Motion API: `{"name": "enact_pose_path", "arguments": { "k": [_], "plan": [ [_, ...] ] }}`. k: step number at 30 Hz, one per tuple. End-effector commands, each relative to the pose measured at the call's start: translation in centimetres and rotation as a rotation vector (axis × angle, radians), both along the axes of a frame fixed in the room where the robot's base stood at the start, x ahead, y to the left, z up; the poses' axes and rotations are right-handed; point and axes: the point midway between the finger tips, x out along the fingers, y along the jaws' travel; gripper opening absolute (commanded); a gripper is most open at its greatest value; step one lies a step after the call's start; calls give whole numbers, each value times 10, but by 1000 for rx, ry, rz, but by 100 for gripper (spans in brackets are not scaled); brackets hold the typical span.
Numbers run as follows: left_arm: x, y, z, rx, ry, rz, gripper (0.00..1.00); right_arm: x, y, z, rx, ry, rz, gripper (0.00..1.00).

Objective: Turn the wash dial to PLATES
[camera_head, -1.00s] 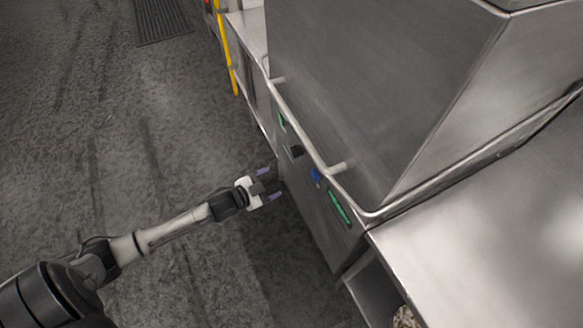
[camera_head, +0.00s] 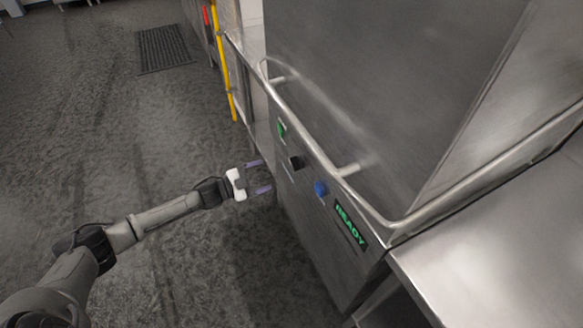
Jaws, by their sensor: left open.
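The dishwasher's steel front panel (camera_head: 318,228) faces left in the head view. It carries a green button (camera_head: 281,129), a black knob (camera_head: 296,162) that looks like the wash dial, a blue button (camera_head: 320,188) and a display (camera_head: 351,226) reading READY in green. The dial's markings are too small to read. My left gripper (camera_head: 264,176) is open and empty, with its fingers pointing at the panel. It is a little to the left of the black knob and appears apart from it. My right gripper is not in view.
A bar handle (camera_head: 325,160) runs along the hood above the panel. A steel counter (camera_head: 500,240) lies at the right. A yellow upright pole (camera_head: 224,70) stands at the back. A dark floor mat (camera_head: 163,50) lies beyond. The floor at left is clear.

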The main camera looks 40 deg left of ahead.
Motion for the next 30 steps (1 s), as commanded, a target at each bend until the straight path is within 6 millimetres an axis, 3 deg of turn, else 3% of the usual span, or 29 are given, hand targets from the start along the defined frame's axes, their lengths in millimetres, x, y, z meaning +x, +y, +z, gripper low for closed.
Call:
{"name": "enact_pose_path", "arguments": {
  "k": [15, 21, 30],
  "plan": [
    [75, -35, -1, -1, -2, 1, 77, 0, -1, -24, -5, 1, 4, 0],
    [91, -43, -1, -1, -1, 2, 77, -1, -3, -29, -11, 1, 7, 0],
    [99, -47, -1, -1, 1, 2, 77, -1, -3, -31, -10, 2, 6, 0]
  ]
}}
